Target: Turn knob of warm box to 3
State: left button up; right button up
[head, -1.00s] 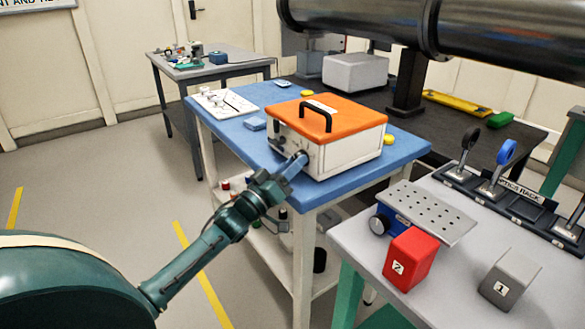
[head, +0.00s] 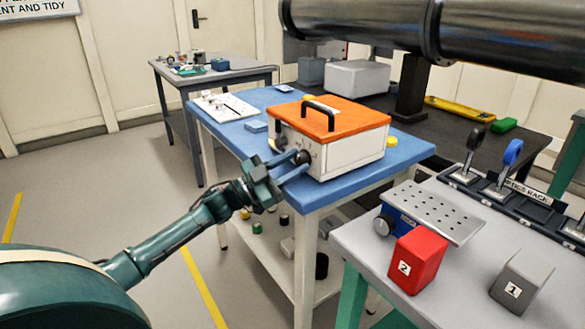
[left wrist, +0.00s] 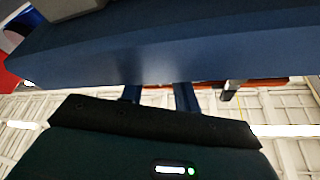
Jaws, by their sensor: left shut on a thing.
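The warm box (head: 345,155) is a white box with an orange lid and a black handle, standing on the blue-topped table (head: 395,160). Its dark round knob (head: 303,157) is on the left-facing front, with small marks around it too small to read. My left gripper (head: 297,163) reaches in from the left, its two blue fingers around the knob and shut on it. The fingers partly hide the knob, so I cannot tell its setting. In the left wrist view, the fingers (left wrist: 157,94) show beneath the table's blue edge; the knob is hidden there. My right gripper is out of view.
A grey table at right holds a red block (head: 418,262), a grey block (head: 521,282), a perforated plate (head: 432,212) and a lever rack (head: 510,195). A dark pipe (head: 470,35) crosses above. The floor at left is clear.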

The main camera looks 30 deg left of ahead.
pick_arm(q)
jog(key=m+g, duration=0.1)
jog(key=m, duration=0.3)
jog(key=shift+a+r+h, duration=0.1)
jog(key=shift+a+h, duration=0.05)
jog(key=shift+h, duration=0.25)
jog(key=shift+m+g+h, duration=0.3)
jog(key=shift+m+g, duration=0.2)
jog(key=shift+m, duration=0.1)
jog(key=m+g, duration=0.1)
jog(key=m, duration=0.3)
jog(key=shift+r, duration=0.15)
jog(key=shift+m+g, duration=0.8)
jog(key=shift+m, duration=0.5)
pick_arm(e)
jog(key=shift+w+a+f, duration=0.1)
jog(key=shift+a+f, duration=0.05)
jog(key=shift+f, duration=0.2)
pick_arm(q)
jog(key=shift+m, duration=0.3)
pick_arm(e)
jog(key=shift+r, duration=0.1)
pick_arm(q)
jog(key=o, duration=0.7)
jog(key=shift+a, duration=0.1)
